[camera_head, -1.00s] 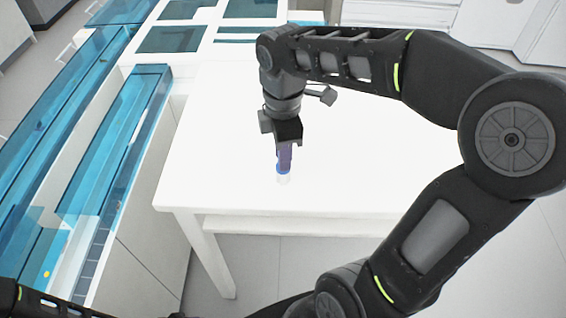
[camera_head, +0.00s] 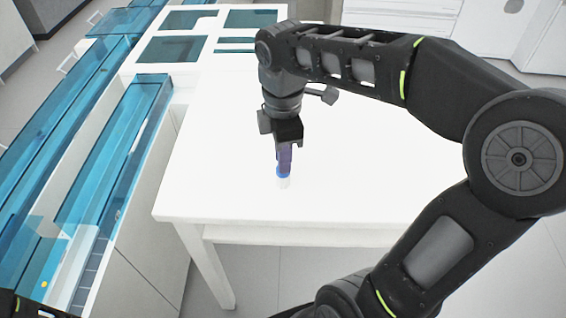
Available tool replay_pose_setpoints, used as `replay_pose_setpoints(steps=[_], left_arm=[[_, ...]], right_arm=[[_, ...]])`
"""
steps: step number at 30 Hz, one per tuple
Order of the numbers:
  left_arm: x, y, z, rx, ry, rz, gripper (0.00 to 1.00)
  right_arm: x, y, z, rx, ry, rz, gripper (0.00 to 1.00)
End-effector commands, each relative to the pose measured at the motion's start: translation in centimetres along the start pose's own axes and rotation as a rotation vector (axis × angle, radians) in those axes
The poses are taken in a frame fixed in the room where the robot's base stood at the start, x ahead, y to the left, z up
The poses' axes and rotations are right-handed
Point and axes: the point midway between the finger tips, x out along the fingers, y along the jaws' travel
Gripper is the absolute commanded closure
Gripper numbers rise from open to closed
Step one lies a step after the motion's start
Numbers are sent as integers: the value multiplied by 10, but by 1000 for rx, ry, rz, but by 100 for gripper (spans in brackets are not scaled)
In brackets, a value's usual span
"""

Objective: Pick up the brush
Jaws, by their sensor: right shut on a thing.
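The brush (camera_head: 284,164) is a small upright thing with a purple handle, a blue band and a pale lower end. It is at the white table (camera_head: 215,190), near the table's front left part. My right gripper (camera_head: 285,147) points down from above and is shut on the brush's upper part. The fingers hide the top of the brush. I cannot tell whether its pale lower end touches the white tabletop. My left gripper is not in view; only a bit of the left arm shows at the bottom left corner.
Blue glass-topped cabinets (camera_head: 125,130) run along the left side of the table. More counters with dark teal panels (camera_head: 172,49) stand at the back left. White drawers (camera_head: 405,17) stand at the back. The rest of the tabletop is clear.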

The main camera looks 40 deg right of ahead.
Motion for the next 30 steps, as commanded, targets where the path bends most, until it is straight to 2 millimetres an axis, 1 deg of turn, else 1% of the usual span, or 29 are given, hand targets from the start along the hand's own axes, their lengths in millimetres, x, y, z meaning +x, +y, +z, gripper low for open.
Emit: replay_pose_setpoints(steps=[4, 6, 8, 9, 10, 15, 30], left_arm=[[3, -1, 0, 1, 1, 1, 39], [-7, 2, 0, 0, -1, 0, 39], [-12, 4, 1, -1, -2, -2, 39], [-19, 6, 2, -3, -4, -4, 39], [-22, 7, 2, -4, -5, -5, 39], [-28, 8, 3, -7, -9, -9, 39], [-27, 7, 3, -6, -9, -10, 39]], right_arm=[[-30, 1, -1, 0, 3, 5, 100], [-50, 1, 0, 1, 2, 3, 100], [-62, 0, 0, 0, 2, 2, 100], [-68, 0, 0, 1, 1, 0, 100], [-71, 0, 0, 1, 1, 0, 100], [-78, 0, 0, 0, 1, 0, 100], [-77, 0, 0, 0, 1, 0, 100]])
